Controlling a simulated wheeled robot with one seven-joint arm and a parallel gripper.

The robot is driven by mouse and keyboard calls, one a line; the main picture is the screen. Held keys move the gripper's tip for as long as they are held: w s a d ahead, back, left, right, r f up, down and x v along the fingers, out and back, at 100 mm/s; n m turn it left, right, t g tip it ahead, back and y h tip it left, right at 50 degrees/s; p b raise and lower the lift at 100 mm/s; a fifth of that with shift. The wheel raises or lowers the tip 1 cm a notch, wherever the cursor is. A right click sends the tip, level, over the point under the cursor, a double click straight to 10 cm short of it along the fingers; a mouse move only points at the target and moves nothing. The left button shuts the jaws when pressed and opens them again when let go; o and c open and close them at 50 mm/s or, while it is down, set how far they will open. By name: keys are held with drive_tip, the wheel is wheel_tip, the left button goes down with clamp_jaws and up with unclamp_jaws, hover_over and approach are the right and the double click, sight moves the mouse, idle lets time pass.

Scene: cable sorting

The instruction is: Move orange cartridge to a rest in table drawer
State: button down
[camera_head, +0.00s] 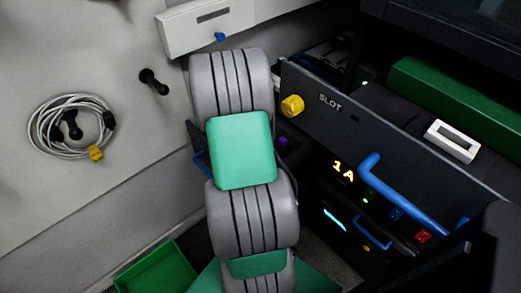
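I see no orange cartridge in this view. A white drawer-like box (190,32) with a dark slot and a blue knob stands at the top, left of centre; I cannot tell whether it is the table drawer. A dark panel (385,135) with a yellow knob (292,106) and white lettering runs across the right, like the front of a pulled-out drawer. My grey arm with teal pads fills the middle and hides what is behind it. My gripper is not in view.
A long green block (455,103) and a white frame (452,141) lie behind the dark panel. A blue handle (405,197) and lit "1A" unit sit below it. A coiled cable (45,120) hangs on the left wall. A green bin (157,272) is at the bottom left.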

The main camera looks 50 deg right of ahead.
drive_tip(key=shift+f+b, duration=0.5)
drive_tip(key=shift+b, duration=0.1)
idle(0.6)
idle(0.3)
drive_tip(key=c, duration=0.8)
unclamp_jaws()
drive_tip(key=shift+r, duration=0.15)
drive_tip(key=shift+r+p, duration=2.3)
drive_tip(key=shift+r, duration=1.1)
